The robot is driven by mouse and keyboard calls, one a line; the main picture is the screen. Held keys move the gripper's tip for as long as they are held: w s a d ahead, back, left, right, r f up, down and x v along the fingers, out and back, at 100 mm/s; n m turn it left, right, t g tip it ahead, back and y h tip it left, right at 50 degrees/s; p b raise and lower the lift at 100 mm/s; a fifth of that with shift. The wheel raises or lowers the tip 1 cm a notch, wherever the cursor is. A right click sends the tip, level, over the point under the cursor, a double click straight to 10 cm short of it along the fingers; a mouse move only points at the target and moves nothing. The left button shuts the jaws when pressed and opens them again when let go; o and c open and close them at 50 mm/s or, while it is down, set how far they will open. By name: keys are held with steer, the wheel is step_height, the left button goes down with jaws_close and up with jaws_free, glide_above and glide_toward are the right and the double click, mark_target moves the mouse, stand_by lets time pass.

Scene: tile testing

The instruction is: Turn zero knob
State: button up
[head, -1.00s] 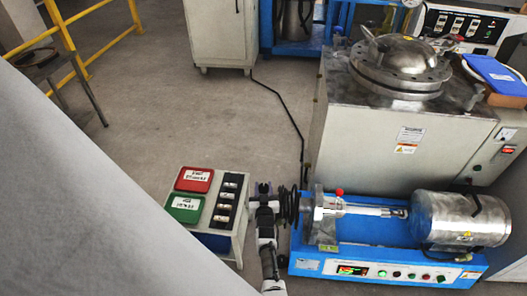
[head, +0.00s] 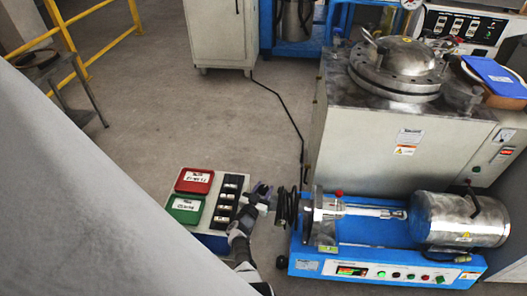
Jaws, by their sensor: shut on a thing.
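A black round knob (head: 288,207) sits at the left end of the blue bench machine (head: 306,250), in line with its shaft. I take it as the zero knob, as no label on it can be read. My gripper (head: 271,199) is at the knob's left side, reaching up from the lower edge of the head view. It appears shut on the knob. The fingertips are small and dark here, so the exact contact is hidden.
A control box (head: 232,183) with red and green panels stands close to the left of my gripper. A large grey tank (head: 362,150) stands behind the machine, with a steel motor (head: 455,225) at right. The floor (head: 160,110) behind the box is clear.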

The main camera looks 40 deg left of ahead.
mark_target(264, 188)
steer(key=shift+w+r, duration=0.1)
steer(key=o, duration=1)
step_height(264, 188, up, 20)
steer(key=p, duration=1.1)
